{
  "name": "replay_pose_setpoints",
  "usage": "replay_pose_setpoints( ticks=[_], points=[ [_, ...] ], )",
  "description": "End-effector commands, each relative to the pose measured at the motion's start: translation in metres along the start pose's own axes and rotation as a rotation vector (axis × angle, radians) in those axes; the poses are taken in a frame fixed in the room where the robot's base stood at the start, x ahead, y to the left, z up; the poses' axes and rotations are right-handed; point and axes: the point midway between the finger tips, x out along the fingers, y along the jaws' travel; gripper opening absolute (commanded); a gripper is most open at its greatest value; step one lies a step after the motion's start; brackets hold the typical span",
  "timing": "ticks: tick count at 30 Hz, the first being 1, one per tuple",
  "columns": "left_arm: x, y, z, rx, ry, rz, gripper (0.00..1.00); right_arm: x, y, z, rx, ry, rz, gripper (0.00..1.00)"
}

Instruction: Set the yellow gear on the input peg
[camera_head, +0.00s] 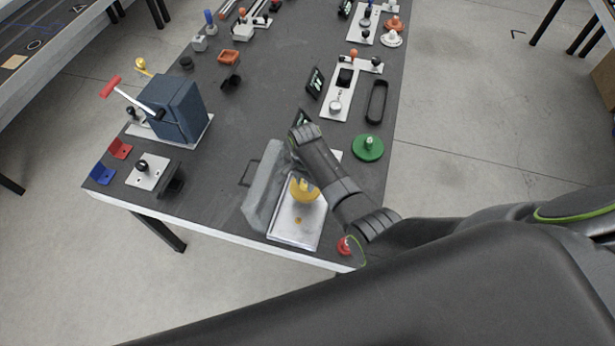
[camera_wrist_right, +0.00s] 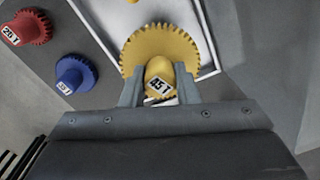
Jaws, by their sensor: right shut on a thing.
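The yellow gear (camera_wrist_right: 160,48), with a toothed rim and a raised hub with a printed label, is in my right gripper (camera_wrist_right: 159,82). The two fingers are shut on either side of the hub. In the head view the yellow gear (camera_head: 303,191) is over a white-edged plate (camera_head: 288,236), partly covered by my right wrist. I cannot tell its height above the plate. A small yellow spot (camera_head: 298,220) shows on the plate nearer the front edge. Whether it is the input peg I cannot tell. My left gripper is not in view.
A green gear (camera_head: 367,148) lies behind right. A blue box (camera_head: 176,106) with a lever stands left.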

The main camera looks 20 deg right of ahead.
Motion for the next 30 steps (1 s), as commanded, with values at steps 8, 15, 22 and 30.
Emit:
replay_pose_setpoints(
  ticks=[8,15,22,30],
  points=[
    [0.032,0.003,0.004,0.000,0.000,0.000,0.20,0.034,0.000,0.000,0.001,0.000,-0.001,0.03],
    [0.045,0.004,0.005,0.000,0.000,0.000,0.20,0.045,0.000,0.000,0.001,0.000,-0.001,0.03],
    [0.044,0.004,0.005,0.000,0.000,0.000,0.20,0.044,0.000,0.000,0.001,0.000,-0.001,0.03],
    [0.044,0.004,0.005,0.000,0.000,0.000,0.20,0.044,0.000,0.000,0.001,0.000,-0.001,0.03]
  ],
)
